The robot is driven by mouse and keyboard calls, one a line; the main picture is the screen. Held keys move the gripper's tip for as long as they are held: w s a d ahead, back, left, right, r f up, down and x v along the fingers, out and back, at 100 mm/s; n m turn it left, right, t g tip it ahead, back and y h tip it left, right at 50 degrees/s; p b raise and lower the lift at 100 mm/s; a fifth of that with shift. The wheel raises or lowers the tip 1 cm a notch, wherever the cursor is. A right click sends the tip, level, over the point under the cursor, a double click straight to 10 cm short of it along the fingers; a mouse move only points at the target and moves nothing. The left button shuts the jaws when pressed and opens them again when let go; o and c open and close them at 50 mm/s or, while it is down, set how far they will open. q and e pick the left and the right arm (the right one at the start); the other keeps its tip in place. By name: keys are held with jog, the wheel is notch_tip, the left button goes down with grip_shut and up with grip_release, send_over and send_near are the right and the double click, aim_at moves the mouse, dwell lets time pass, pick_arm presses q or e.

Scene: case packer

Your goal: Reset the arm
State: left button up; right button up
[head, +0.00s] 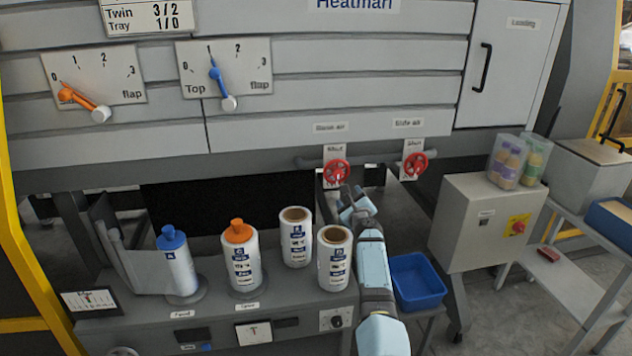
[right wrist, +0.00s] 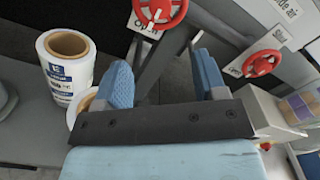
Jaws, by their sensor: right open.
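My right arm comes up from the bottom of the head view, and its light-blue right gripper (head: 350,192) is just below the left red valve wheel (head: 337,171). In the right wrist view the gripper's two blue fingers (right wrist: 163,72) are spread apart with nothing between them. That left wheel shows at the top (right wrist: 160,8), beyond the fingertips and apart from them. The second red wheel (head: 415,164) is to the right, also seen in the right wrist view (right wrist: 262,63). My left gripper is not in view.
Two label rolls (head: 296,238) stand left of my arm, beside the orange-capped bottle (head: 241,258) and blue-capped bottle (head: 178,262). A blue bin (head: 418,281) is close on the right. A grey control box (head: 487,225) stands farther right. The machine front (head: 330,90) rises behind.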

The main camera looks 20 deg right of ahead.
jog(key=s+a+f+n+g+y+p, duration=0.1)
jog(key=s+a+f+n, duration=0.25)
jog(key=s+n, duration=0.4)
jog(key=s+a+f+n+g+y+p, duration=0.1)
jog(key=s+a+f+n+y+p, duration=0.1)
jog(key=s+f+n, duration=0.5)
jog(key=s+a+f+n+g+y+p, duration=0.1)
jog(key=s+a+f+n, duration=0.15)
jog(key=s+n, duration=0.5)
jog(key=s+a+n+g+y+p, duration=0.1)
jog(key=s+a+n, duration=0.5)
jog(key=s, duration=0.8)
jog(key=s+a+n+g+y+p, duration=0.2)
jog(key=s+a+n, duration=0.4)
jog(key=s+a, duration=0.4)
jog(key=s, duration=0.4)
jog(key=shift+s+a+f+g, duration=0.15)
jog(key=shift+a+f+g, duration=0.1)
jog(key=shift+a+g, duration=0.05)
